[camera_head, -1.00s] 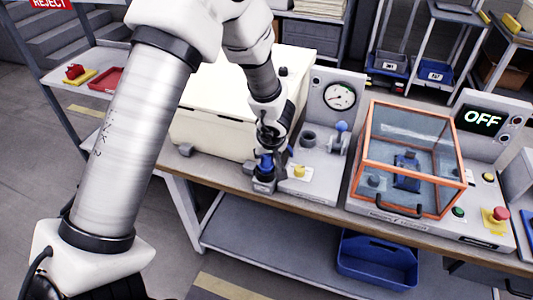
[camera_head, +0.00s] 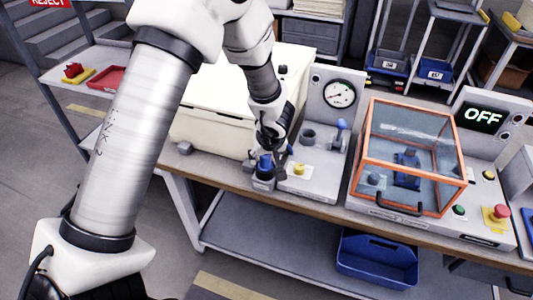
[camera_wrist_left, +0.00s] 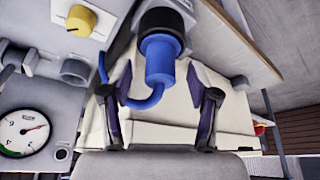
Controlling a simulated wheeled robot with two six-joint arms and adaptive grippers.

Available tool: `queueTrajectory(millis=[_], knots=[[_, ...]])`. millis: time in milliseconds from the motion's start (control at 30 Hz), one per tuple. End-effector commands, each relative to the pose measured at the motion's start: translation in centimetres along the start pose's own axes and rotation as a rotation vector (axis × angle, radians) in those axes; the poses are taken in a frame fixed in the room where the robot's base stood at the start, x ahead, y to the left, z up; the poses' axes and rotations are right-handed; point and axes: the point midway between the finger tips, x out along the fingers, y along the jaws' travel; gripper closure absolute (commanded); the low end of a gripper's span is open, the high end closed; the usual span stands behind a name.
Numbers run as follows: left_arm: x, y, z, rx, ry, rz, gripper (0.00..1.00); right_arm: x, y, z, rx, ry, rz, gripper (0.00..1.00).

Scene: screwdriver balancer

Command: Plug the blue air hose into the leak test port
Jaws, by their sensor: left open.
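The blue air hose end (camera_head: 265,162) stands upright in a grey holder (camera_head: 263,182) at the front edge of the bench. In the left wrist view, the blue hose end (camera_wrist_left: 160,62) lies between the fingertips, with a gap on each side, and its thin blue tube curls to the left. My left gripper (camera_head: 276,157) is open at the hose end. Its two dark fingers (camera_wrist_left: 160,82) also show in the left wrist view. A grey round port (camera_head: 308,136) sits on the gauge station, right of the gripper; I cannot read a label on it. My right gripper is not in view.
The gauge station has a dial (camera_head: 339,93), a blue-knobbed lever (camera_head: 341,125) and a yellow knob (camera_head: 299,169). A cream case (camera_head: 205,125) stands behind and left of the gripper. An orange-framed clear box (camera_head: 410,155) stands to the right.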

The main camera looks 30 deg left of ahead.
Motion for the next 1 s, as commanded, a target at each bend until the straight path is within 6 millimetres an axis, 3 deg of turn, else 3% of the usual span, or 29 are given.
queueTrajectory(millis=[167, 400, 600, 1000], knots=[[-2.1, 0.1, -0.1, 0.000, 0.004, 0.002, 0.39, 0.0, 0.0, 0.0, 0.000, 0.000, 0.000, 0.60], [-8.1, 0.1, -0.1, -0.001, 0.006, 0.002, 0.39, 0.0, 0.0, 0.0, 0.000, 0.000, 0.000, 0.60], [-11.4, 0.0, -0.1, -0.001, 0.003, 0.001, 0.39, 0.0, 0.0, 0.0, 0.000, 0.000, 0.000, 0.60], [-12.0, 0.0, 0.0, 0.000, 0.000, 0.000, 0.39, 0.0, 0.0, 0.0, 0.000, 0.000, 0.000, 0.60]])
